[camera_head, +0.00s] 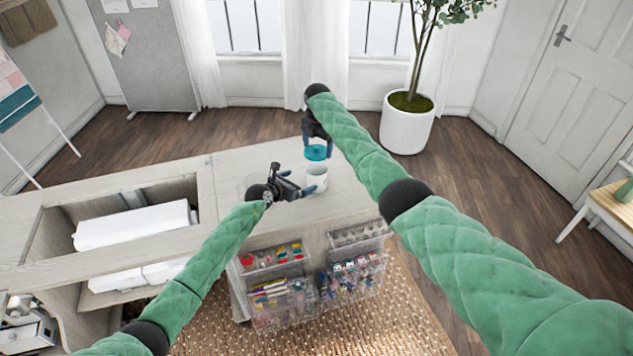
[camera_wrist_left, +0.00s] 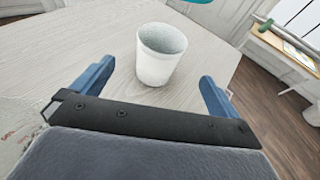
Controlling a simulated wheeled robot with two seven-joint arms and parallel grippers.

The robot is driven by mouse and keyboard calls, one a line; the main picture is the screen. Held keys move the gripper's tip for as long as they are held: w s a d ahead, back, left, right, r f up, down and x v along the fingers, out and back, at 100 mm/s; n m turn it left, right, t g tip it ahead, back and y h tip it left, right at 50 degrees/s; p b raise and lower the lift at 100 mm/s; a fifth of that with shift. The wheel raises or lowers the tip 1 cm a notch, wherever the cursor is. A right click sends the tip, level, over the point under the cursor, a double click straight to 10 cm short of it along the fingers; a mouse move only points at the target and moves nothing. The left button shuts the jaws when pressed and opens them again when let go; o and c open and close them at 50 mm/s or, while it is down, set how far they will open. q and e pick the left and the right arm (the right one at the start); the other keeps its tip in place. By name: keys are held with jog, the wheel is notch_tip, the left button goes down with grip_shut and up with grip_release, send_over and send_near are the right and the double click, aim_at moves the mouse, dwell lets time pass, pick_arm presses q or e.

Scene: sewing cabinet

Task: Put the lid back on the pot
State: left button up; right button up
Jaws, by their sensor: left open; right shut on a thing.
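The white pot (camera_head: 316,179) stands upright and uncovered on the cabinet top, and its open mouth shows in the left wrist view (camera_wrist_left: 160,55). The teal lid (camera_head: 316,152) is in my right gripper (camera_head: 318,146), held above the pot and slightly behind it, apart from it. My left gripper (camera_head: 300,188) is open beside the pot. In the left wrist view its two blue fingers (camera_wrist_left: 152,92) are spread wide, with the pot just beyond and between them, and nothing is held. A bit of teal at the top edge there may be the lid.
An open compartment with a white sewing machine (camera_head: 135,225) lies to the left. Clear organisers (camera_head: 275,255) with thread and small items hang on the front side. A potted plant (camera_head: 407,125) stands on the floor behind.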

aim_at(323, 171)
pick_arm(q)
jog(key=x, duration=1.1)
jog(key=shift+w+d, duration=0.1)
jog(key=c, duration=1.5)
jog(key=shift+o, duration=0.2)
pick_arm(e)
jog(key=shift+f, duration=2.45)
jog(key=shift+f, duration=0.1)
jog(key=shift+f, duration=0.85)
jog(key=shift+c, duration=0.8)
jog(key=shift+a+f, duration=0.15)
jog(key=shift+f, duration=0.45)
